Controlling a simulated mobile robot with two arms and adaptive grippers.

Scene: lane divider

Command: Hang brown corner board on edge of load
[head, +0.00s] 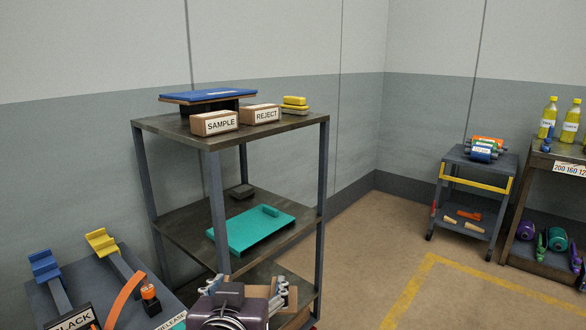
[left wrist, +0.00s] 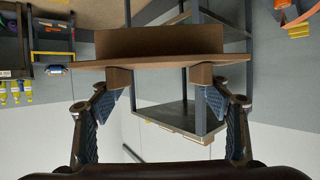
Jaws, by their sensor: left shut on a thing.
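My left gripper (head: 246,290) is low in the middle of the head view. It is shut on the brown corner board (left wrist: 160,42), an angled piece with two faces that spans across both fingers in the left wrist view. In the head view only part of the corner board (head: 292,301) shows, the rest hidden behind my wrist. In the left wrist view the gripper (left wrist: 160,92) has one finger at each side of it. I cannot clearly tell which thing is the load. My right gripper is not in view.
A dark shelf rack (head: 172,127) stands ahead, carrying a blue-topped slab (head: 207,95), SAMPLE (head: 214,124) and REJECT (head: 260,114) boxes, and a teal board (head: 250,232) lower down. A bench (head: 62,290) is at left. A cart (head: 478,164) stands right, beyond open floor.

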